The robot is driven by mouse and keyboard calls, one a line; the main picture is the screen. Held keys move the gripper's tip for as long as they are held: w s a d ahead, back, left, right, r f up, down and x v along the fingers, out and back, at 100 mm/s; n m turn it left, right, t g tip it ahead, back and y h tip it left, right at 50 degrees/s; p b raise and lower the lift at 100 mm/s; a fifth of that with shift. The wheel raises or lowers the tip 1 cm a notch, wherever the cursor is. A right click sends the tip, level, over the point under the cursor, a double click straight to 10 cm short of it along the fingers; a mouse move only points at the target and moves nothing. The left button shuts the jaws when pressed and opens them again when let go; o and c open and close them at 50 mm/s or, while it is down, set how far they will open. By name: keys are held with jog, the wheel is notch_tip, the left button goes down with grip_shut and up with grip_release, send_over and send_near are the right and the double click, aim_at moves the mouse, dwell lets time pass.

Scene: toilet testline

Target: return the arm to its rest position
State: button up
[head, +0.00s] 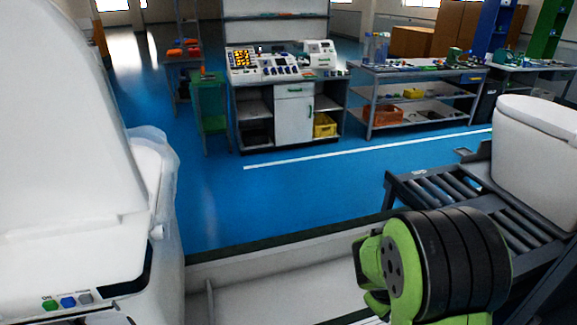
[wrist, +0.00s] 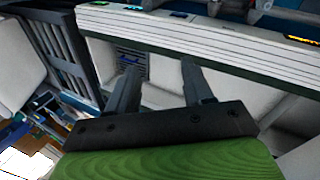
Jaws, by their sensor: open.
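My arm, green and black, shows at the lower right of the head view. My gripper is out of sight in that view. In the wrist view my gripper (wrist: 160,80) shows two dark fingers standing well apart from a dark bar. The gap between the fingers is empty. Beyond the fingers lie a white surface and a long white rail with a dark green edge.
A white toilet (head: 75,150) with green and blue buttons stands close on the left. A white tank (head: 535,150) sits by a dark roller conveyor (head: 440,190) at right. A control bench (head: 290,100) and shelved workbench (head: 415,95) stand behind. Blue floor (head: 240,205) between is clear.

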jog(key=s+a+r+m+t+y+p, duration=0.1)
jog(key=s+a+r+m+y+p, duration=0.1)
jog(key=s+r, duration=0.7)
jog(key=s+a+r+m+t+y+p, duration=0.2)
jog(key=s+a+r+m, duration=0.2)
jog(key=s+r, duration=0.5)
notch_tip(320, 180, up, 4)
jog(key=a, duration=0.2)
jog(key=shift+a+r+t, duration=0.25)
jog(key=shift+a+t, duration=0.05)
jog(key=shift+a, duration=0.1)
jog(key=shift+s, duration=0.1)
